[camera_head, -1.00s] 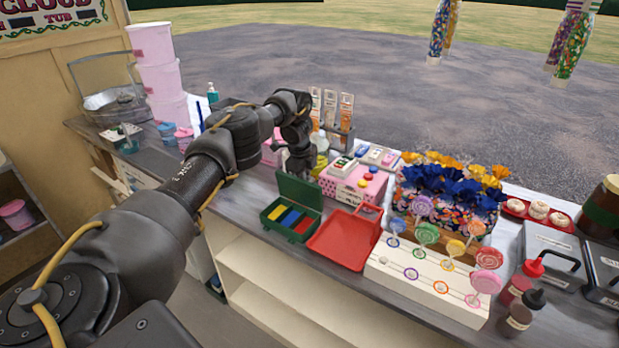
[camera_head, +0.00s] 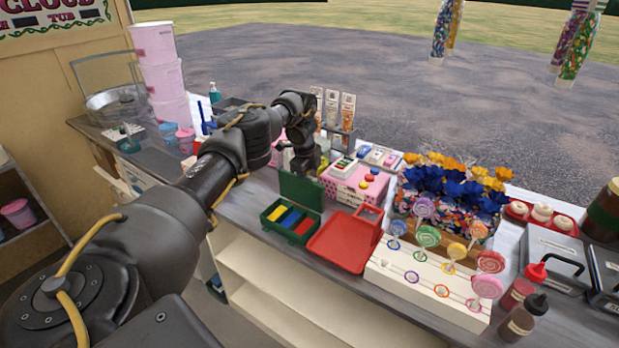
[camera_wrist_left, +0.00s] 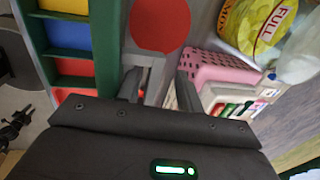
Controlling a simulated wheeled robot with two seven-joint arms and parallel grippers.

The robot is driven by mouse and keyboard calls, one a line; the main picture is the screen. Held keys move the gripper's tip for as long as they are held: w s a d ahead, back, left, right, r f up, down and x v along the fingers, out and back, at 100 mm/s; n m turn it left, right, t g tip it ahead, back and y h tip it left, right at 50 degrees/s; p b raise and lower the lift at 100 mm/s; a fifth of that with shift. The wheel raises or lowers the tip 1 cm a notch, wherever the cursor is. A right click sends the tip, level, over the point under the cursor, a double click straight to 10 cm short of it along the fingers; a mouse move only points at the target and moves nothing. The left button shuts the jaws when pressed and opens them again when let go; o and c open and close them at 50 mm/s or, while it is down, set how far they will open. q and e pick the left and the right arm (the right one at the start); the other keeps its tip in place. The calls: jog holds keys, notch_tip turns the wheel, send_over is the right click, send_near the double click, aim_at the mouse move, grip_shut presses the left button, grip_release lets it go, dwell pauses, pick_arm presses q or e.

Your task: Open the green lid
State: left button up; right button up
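The green box (camera_head: 268,214) stands on the counter with blue, yellow and red compartments. Its green lid (camera_head: 300,189) stands raised, roughly upright, at the box's back edge. In the left wrist view the colored compartments show at upper left, with the green lid's edge (camera_wrist_left: 104,45) left of the fingers. My left gripper (camera_head: 304,168) is just behind the lid in the head view, its fingertips partly hidden. In the left wrist view its two fingers (camera_wrist_left: 157,84) are apart with nothing clearly held between them. My right gripper is not in view.
A red tray (camera_head: 342,242) lies right of the box. A pink dotted box (camera_head: 355,186) with small items stands close behind; it also shows in the wrist view (camera_wrist_left: 222,66). A lollipop stand (camera_head: 425,285) and a flower-like display (camera_head: 450,195) fill the counter's right.

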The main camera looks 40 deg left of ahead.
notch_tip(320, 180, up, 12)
jog(key=p, duration=1.1)
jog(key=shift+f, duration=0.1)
